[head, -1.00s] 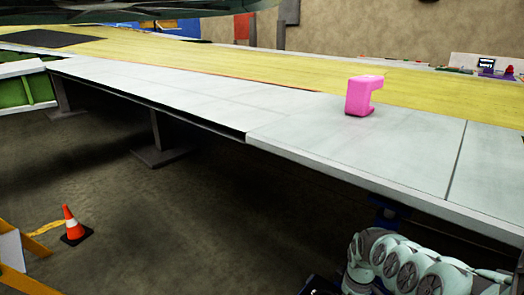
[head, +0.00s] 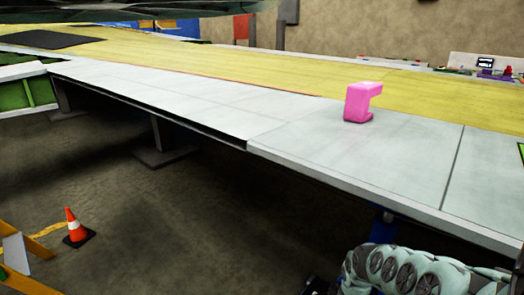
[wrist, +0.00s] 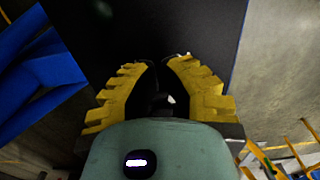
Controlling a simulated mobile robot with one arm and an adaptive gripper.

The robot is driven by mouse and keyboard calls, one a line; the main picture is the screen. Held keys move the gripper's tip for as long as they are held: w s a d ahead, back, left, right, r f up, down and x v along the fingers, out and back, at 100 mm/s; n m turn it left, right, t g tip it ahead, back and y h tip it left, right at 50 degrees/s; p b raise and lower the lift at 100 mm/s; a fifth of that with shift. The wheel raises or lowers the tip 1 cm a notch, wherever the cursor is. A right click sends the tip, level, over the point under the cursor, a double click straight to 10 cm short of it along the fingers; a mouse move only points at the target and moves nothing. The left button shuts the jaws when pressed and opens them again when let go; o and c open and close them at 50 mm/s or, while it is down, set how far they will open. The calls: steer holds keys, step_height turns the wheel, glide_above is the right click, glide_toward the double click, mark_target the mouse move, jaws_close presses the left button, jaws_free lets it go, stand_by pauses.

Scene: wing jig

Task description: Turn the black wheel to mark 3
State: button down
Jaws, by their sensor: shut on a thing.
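In the wrist view my gripper (wrist: 164,65) has its two yellow ridged fingers drawn in around a small dark thing. The dark thing (wrist: 161,101) sits low between the fingers and looks like part of the black wheel, but its outline is mostly lost in shadow. A large black surface fills the view beyond the fingertips. No mark or number can be read. In the head view only my arm shows, at the lower right; my gripper and the wheel are out of sight there.
A pink C-shaped block (head: 358,103) stands on the pale wing surface (head: 300,145). An orange cone (head: 77,228) and a yellow ladder-like frame (head: 27,248) stand on the floor at left. A blue structure (wrist: 45,62) lies left in the wrist view. Open floor lies beneath the wing.

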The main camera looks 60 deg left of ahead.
steer(key=shift+s+a+r+p, duration=0.15)
steer(key=shift+s+p, duration=0.3)
steer(key=shift+s, duration=0.45)
steer(key=shift+s+p, duration=0.25)
steer(key=shift+p, duration=0.05)
steer(key=shift+s+d+p, duration=0.1)
steer(key=shift+d+p, duration=0.15)
steer(key=shift+p, duration=0.1)
step_height(320, 180, up, 6)
steer(key=p, duration=0.5)
steer(key=c, duration=1.7)
jaws_free()
steer(key=shift+d, duration=0.1)
jaws_close()
